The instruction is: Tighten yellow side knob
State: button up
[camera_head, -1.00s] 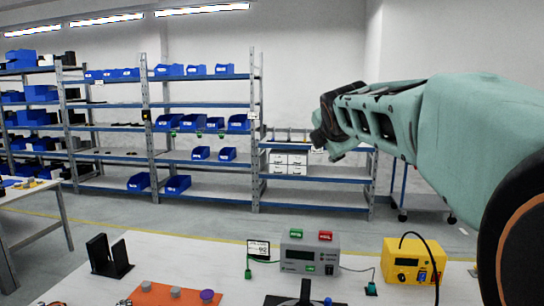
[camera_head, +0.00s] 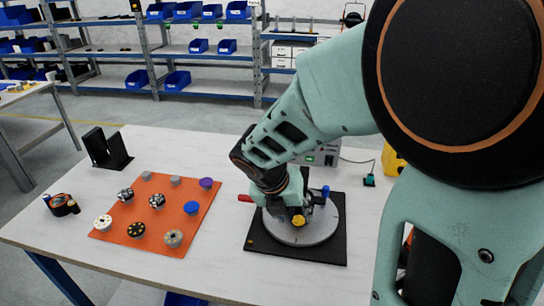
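A yellow knob (camera_head: 298,221) shows at the front of a fixture with a round grey plate (camera_head: 316,234) on a black square base (camera_head: 262,243). My gripper (camera_head: 287,207) points down over the fixture, right above and behind the yellow knob. Its fingertips are largely hidden by its own body and the fixture, so I cannot tell whether it is open or touches the knob. A blue knob (camera_head: 325,191) stands at the fixture's right, and a red handle (camera_head: 245,198) sticks out at its left.
An orange mat (camera_head: 113,238) with several small round parts lies to the left. A black bracket (camera_head: 108,150) and a dark roll-shaped item (camera_head: 61,205) stand farther left. A grey box (camera_head: 318,157) and a yellow box (camera_head: 392,162) are partly hidden behind my arm.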

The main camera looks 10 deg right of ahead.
aim_at(299, 223)
jog(key=b+x, duration=0.1)
jog(key=x, duration=0.4)
grip_shut()
jog(key=shift+r+p, duration=0.15)
jog(key=shift+p, duration=0.2)
